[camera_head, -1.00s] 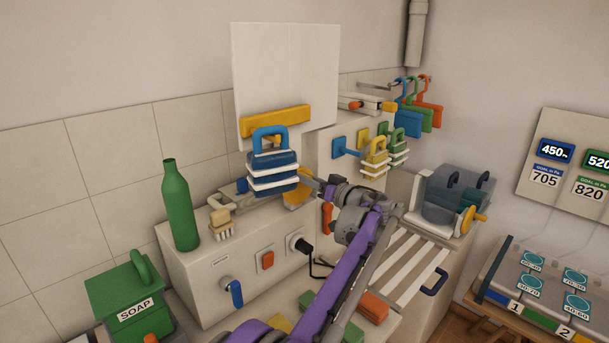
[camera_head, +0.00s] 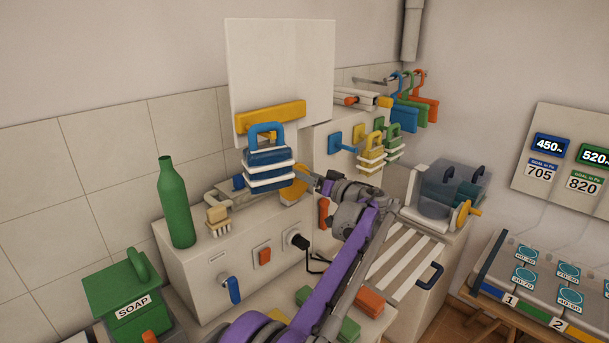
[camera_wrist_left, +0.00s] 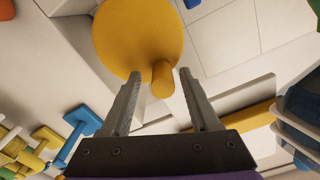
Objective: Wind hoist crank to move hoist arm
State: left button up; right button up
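A yellow round crank disc (camera_wrist_left: 138,35) with a short yellow peg (camera_wrist_left: 162,80) fills the top of the left wrist view. In the head view the yellow crank (camera_head: 291,191) is partly hidden by a blue-and-white block and my arm. My left gripper (camera_wrist_left: 160,80) is open; the peg lies between its fingertips, with gaps visible on both sides. In the head view the gripper (camera_head: 304,173) is small at the end of my purple arm. A yellow bar (camera_head: 270,117) crosses a white panel above the blue-and-white block (camera_head: 268,160). I cannot tell which part is the hoist arm. My right gripper is not visible.
A clear-covered machine (camera_head: 450,190) stands farther right. A green soap box (camera_head: 130,300) is at lower left.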

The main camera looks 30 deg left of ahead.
pick_arm(q)
jog(key=shift+s, duration=0.1)
jog(key=v, duration=1)
jog(key=shift+d+b, duration=0.35)
jog(key=shift+b, duration=0.1)
jog(key=shift+s, duration=0.15)
